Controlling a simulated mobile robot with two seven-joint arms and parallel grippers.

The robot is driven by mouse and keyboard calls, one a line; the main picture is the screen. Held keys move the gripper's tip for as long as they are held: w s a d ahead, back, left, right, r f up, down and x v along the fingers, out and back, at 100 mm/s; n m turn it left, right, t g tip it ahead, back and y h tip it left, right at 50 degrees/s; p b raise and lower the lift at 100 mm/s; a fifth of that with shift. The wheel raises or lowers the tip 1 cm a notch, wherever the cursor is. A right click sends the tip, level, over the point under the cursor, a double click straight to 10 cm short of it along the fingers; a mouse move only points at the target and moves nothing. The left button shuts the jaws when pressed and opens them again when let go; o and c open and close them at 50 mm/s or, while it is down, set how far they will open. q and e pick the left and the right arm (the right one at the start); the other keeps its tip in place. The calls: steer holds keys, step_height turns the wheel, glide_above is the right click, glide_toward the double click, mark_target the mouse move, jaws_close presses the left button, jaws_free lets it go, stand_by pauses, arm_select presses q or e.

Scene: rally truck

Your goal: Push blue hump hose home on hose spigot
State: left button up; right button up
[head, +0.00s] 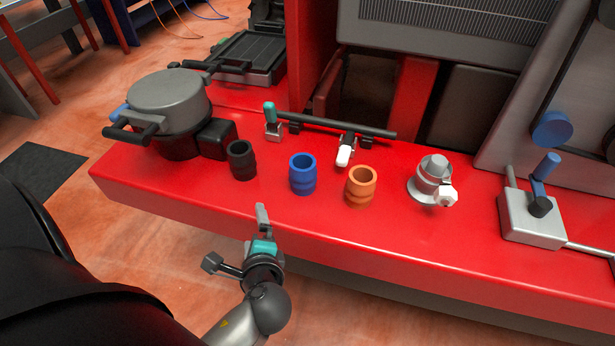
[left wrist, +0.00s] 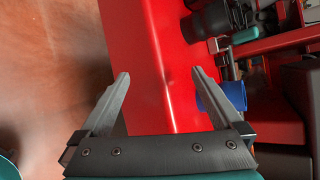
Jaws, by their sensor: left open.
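The blue hump hose (head: 303,174) stands upright on the red bench, between a black hose and an orange hose. A grey stepped fitting with a white clamp-like part, likely the hose spigot (head: 434,178), stands farther right on the bench. My left gripper (head: 262,217) is in front of the bench's front edge, left of and nearer than the blue hose, not touching it. In the left wrist view the left gripper (left wrist: 162,76) is open and empty, fingers wide apart; the blue hose (left wrist: 235,94) shows beyond the right finger, partly hidden. My right gripper is not in view.
The black hose (head: 241,160) and orange hose (head: 361,187) flank the blue one closely. A dark bar (head: 335,125) on stands runs behind them. A grey lidded pot (head: 168,100) stands left, a grey block with a lever (head: 530,218) right. The front strip is clear.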

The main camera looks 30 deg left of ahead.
arm_select(q)
steer(key=w+d+r+m+t, duration=0.2)
steer(key=w+r+m+t, duration=0.15)
steer(key=m, duration=0.45)
steer(key=m+t+h, duration=0.1)
steer(key=m+t, duration=0.3)
steer(key=m, duration=0.5)
glide_toward(304, 160)
steer(key=x, duration=1)
steer(key=shift+w+a, duration=0.15)
steer(key=shift+w, duration=0.15)
steer(key=shift+c, duration=0.2)
steer(key=c, duration=1.4)
